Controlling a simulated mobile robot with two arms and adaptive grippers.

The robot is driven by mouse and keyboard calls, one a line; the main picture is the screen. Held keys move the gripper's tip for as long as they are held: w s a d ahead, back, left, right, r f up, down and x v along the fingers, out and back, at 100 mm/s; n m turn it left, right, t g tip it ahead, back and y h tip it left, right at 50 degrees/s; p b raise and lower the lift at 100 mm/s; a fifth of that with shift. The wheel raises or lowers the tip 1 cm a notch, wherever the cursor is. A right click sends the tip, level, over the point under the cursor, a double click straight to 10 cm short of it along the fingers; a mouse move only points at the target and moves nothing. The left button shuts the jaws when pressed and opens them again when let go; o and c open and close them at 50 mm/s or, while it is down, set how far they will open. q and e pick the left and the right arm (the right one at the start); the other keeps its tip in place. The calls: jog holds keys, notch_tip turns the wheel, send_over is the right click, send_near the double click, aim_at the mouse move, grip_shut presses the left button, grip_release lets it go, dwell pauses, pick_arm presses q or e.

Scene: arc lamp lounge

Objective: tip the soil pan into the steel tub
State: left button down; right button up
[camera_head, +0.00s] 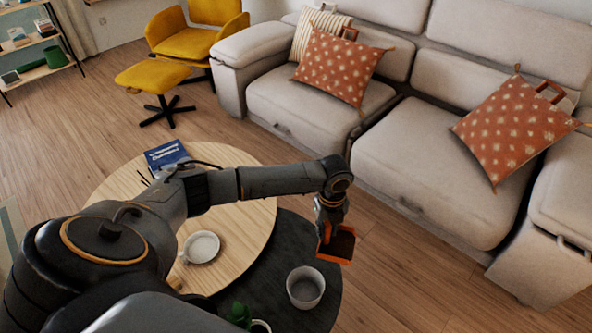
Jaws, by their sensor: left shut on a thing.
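My left gripper (328,222) is shut on the orange soil pan (324,254) and holds it near the right edge of the dark round table. Dark soil (341,243) shows inside the pan. The pan's height above the table is hard to judge. The steel tub (305,286), a light grey round container, stands on the dark table. My right gripper is not in view.
A white cup on a saucer (201,247) and a blue book (166,155) are on the wooden round tabletop (247,215). A green plant (240,313) stands near the tub. A beige sofa (430,165) lies beyond the tables, with bare floor between.

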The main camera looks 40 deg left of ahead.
pick_arm(q)
jog(key=s+a+f+m+p, duration=0.5)
jog(key=a+m, duration=0.1)
jog(key=m, duration=0.4)
jog(key=shift+s+a+m, duration=0.2)
jog(key=shift+a+m, duration=0.05)
jog(key=shift+m, duration=0.15)
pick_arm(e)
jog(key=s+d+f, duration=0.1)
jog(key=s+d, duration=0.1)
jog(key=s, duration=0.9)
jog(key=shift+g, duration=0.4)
pick_arm(q)
jog(key=shift+f, duration=0.2)
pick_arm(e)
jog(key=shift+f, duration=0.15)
pick_arm(q)
jog(key=shift+f+b, duration=2.05)
jog(key=shift+f, duration=0.2)
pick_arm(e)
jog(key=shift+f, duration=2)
